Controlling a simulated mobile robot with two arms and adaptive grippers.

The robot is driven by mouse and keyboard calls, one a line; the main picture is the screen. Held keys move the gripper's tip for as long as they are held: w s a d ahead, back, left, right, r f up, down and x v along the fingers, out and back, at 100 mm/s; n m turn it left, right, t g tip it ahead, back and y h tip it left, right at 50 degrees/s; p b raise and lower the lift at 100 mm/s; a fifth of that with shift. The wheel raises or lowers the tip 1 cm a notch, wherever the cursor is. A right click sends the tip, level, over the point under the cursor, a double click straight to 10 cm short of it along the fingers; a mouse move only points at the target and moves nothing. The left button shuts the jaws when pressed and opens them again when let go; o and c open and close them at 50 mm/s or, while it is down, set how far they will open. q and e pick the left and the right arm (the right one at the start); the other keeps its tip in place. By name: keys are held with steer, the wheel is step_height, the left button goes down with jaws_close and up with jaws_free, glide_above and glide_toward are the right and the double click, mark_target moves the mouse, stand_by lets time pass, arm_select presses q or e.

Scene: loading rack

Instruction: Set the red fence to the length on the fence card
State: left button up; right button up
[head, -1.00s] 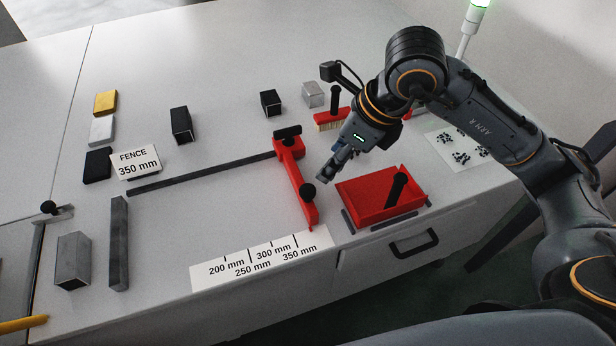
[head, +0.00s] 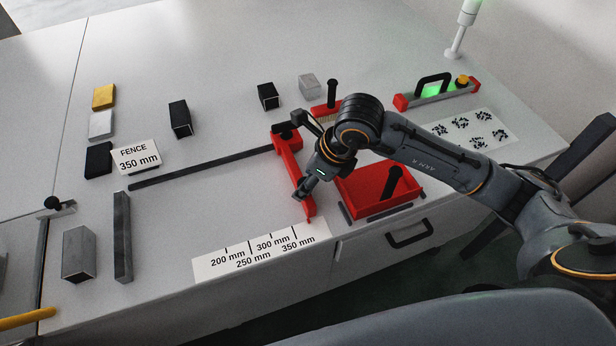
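The red fence (head: 287,157) stands at the right end of a dark rail (head: 200,167). Its lower tip is above the scale card (head: 208,268), a little right of the 350 mm tick. The fence card (head: 136,157) reads "FENCE 350 mm". My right gripper (head: 302,193) is at the lower part of the fence, where its black knob is now hidden. I cannot tell whether the fingers are closed on the knob. My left gripper is not in view.
A red tray (head: 415,187) with a black handle stands just right of the fence. A brush (head: 330,108) and dark blocks (head: 180,118) lie behind. A grey bar (head: 122,236) and metal block (head: 78,252) stand left. The table between bar and fence is clear.

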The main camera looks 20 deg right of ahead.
jaws_close()
steer(key=shift+a, duration=0.3)
steer(key=a+b, duration=0.1)
steer(key=a, duration=0.2)
steer(key=shift+s+a+b, duration=0.1)
steer(key=shift+a+b, duration=0.15)
steer(key=shift+b, duration=0.05)
jaws_free()
steer(key=shift+d, duration=0.1)
steer(key=shift+r, duration=0.15)
steer(key=v, duration=1.1)
steer(key=shift+r, duration=0.35)
steer(key=shift+s+f, duration=0.1)
